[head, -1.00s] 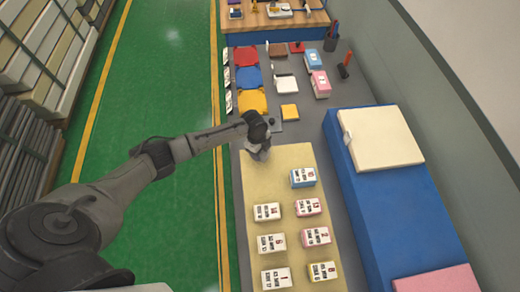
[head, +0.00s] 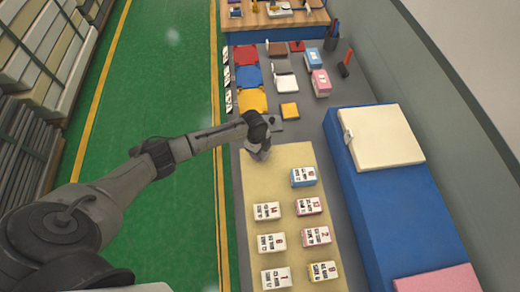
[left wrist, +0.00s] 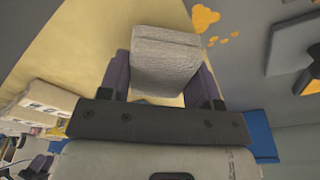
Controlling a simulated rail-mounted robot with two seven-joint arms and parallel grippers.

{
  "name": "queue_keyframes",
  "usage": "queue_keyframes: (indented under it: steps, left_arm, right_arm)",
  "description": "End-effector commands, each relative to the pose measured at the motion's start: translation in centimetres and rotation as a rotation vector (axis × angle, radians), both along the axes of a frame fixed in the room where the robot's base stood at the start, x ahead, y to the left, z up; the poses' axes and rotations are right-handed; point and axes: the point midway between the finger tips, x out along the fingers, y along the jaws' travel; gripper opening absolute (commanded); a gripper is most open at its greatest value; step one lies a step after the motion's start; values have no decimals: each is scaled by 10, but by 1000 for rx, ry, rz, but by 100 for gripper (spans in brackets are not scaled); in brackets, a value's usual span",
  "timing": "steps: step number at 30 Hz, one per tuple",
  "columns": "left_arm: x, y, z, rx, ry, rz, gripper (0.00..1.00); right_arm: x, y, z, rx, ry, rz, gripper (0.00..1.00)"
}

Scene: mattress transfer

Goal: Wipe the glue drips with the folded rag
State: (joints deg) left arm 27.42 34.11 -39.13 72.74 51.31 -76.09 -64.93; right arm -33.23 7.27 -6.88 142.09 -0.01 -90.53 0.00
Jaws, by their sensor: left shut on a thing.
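My left gripper (left wrist: 165,75) is shut on a folded grey-white rag (left wrist: 166,55), with its dark purple fingers on either side. In the head view, the left gripper (head: 259,150) is over the far left end of the cream mattress sheet (head: 265,180). Orange-yellow glue drips (left wrist: 205,18) show on the grey tabletop in the left wrist view, just beyond the rag and apart from it. In the head view I cannot make the drips out. Small purple parts at the lower left of the wrist view may be my right gripper (left wrist: 40,165), too small to read.
Several labelled blocks (head: 270,242) stand on the cream sheet. A blue mattress (head: 375,195) with a cream pad (head: 383,138) lies to the right. A green floor (head: 160,95) lies left.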

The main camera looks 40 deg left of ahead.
Motion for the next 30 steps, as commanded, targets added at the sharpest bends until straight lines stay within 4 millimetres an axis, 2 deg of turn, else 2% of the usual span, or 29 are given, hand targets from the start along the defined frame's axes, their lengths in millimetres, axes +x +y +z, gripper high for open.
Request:
queue_keyframes:
  steps: [30]
  left_arm:
    - [2, 2, -16, 0, 0, 0, 39]
  right_arm:
    - [0, 2, -12, 8, 0, -5, 43]
